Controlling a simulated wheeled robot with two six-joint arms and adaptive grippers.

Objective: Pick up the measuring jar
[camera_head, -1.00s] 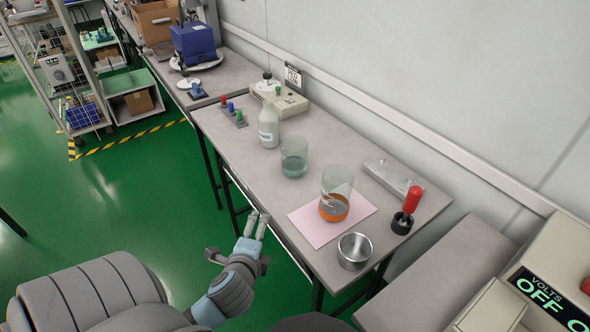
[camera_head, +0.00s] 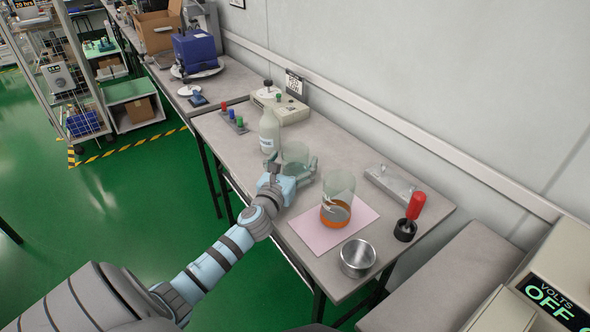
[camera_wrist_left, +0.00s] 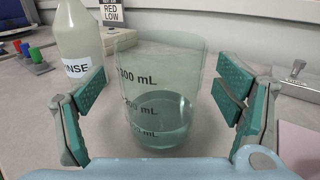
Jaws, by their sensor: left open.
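The measuring jar is probably the clear glass jar (camera_head: 295,155) with teal liquid, standing on the grey table. In the left wrist view the jar (camera_wrist_left: 155,95) is upright with printed mL marks. My left gripper (camera_head: 292,167) is open around it, one finger on each side. A second glass jar (camera_head: 337,198) with orange liquid stands on a pink sheet (camera_head: 309,237). My right gripper is not seen.
A white rinse bottle (camera_head: 269,132) stands just behind and left of the teal jar. A metal cup (camera_head: 357,258), a red-handled tool (camera_head: 413,212) and a grey metal block (camera_head: 393,184) are to the right. A beige device (camera_head: 289,107) sits at the back.

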